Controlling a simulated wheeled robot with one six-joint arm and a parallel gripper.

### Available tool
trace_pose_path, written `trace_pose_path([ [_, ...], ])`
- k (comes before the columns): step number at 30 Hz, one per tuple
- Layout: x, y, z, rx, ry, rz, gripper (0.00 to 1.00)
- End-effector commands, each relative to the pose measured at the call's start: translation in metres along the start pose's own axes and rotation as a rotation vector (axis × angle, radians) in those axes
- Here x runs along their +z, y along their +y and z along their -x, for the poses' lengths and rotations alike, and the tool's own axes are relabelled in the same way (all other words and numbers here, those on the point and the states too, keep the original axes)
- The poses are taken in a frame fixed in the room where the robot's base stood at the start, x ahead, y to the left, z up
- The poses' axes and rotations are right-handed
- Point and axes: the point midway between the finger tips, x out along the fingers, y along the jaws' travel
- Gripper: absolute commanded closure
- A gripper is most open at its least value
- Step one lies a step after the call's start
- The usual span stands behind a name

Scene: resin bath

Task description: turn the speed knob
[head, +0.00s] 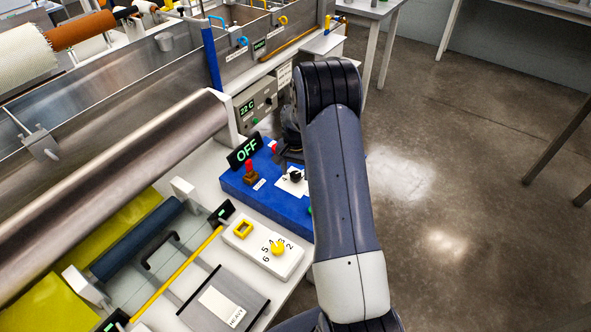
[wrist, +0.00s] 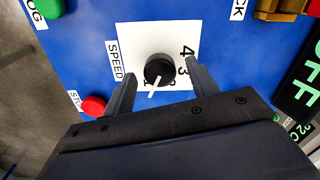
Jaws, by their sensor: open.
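The speed knob is a black round knob (wrist: 159,69) with a white pointer, on a white dial plate (wrist: 135,38) marked with numbers and "SPEED". In the wrist view my gripper (wrist: 157,78) is open, with one finger on each side of the knob. I cannot tell whether the fingers touch it. In the head view the knob (head: 295,176) and its plate (head: 291,187) sit on the blue control box, with my gripper (head: 281,155) just behind it and partly hidden by my arm.
The blue box (head: 235,185) carries a red-topped lever (head: 250,170), a lit "OFF" display (head: 244,151), a green button (wrist: 49,8) and a red stop button (wrist: 93,106). A white box with a yellow knob (head: 278,248) stands in front. Open floor lies to the right.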

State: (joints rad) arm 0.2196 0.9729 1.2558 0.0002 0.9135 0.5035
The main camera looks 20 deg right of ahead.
Motion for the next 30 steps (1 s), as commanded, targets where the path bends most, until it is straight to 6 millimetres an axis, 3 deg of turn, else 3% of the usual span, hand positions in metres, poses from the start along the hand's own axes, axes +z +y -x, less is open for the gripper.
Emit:
trace_pose_path([
  [9,0.0000,0.0000,-0.0036,0.000,0.001,0.000,0.45],
  [26,-0.0001,0.0000,-0.0033,0.000,0.001,0.000,0.89],
  [30,-0.0001,0.0000,-0.0035,0.000,0.001,0.006,0.89],
])
